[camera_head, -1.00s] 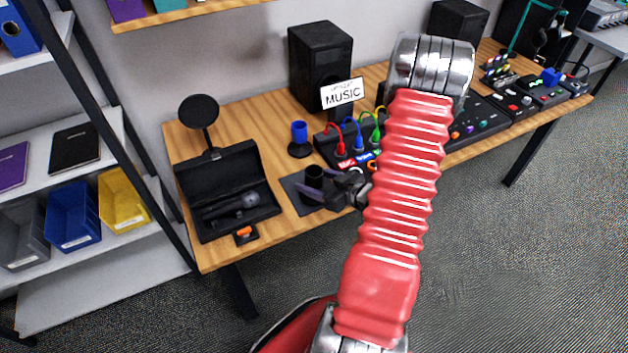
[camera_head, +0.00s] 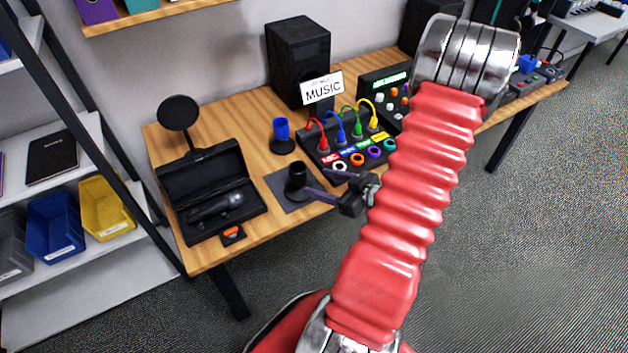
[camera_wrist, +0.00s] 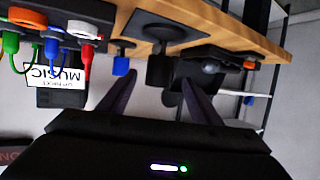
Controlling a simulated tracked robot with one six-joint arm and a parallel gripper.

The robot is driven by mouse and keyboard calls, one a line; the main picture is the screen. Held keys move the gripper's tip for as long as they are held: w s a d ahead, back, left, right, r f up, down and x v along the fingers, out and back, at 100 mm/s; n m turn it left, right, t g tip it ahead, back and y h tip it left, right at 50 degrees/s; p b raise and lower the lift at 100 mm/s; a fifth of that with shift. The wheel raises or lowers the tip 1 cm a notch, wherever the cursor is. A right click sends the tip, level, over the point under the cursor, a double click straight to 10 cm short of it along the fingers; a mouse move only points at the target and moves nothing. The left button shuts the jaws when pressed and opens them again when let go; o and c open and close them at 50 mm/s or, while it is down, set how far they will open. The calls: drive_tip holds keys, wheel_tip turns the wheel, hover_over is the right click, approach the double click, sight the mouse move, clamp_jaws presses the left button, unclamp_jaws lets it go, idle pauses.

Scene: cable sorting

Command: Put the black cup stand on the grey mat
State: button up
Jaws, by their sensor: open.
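The black cup stand (camera_head: 297,178) is upright on the grey mat (camera_head: 276,186) near the table's front edge. In the upside-down wrist view, the stand (camera_wrist: 160,70) shows ahead of my fingers with its base on the mat (camera_wrist: 136,28). My gripper (camera_head: 315,183) is open and empty, just right of the stand in the head view. Its two fingers point toward the stand (camera_wrist: 158,84) in the wrist view, with a gap between fingertips and stand.
A blue cup (camera_head: 281,129) on a black base stands behind the mat. An open black microphone case (camera_head: 215,170) lies to the left. A cable box (camera_head: 330,150) with coloured plugs and a music sign (camera_head: 322,88) are behind and right. Free floor lies in front.

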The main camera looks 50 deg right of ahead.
drive_tip(key=shift+v, duration=1.05)
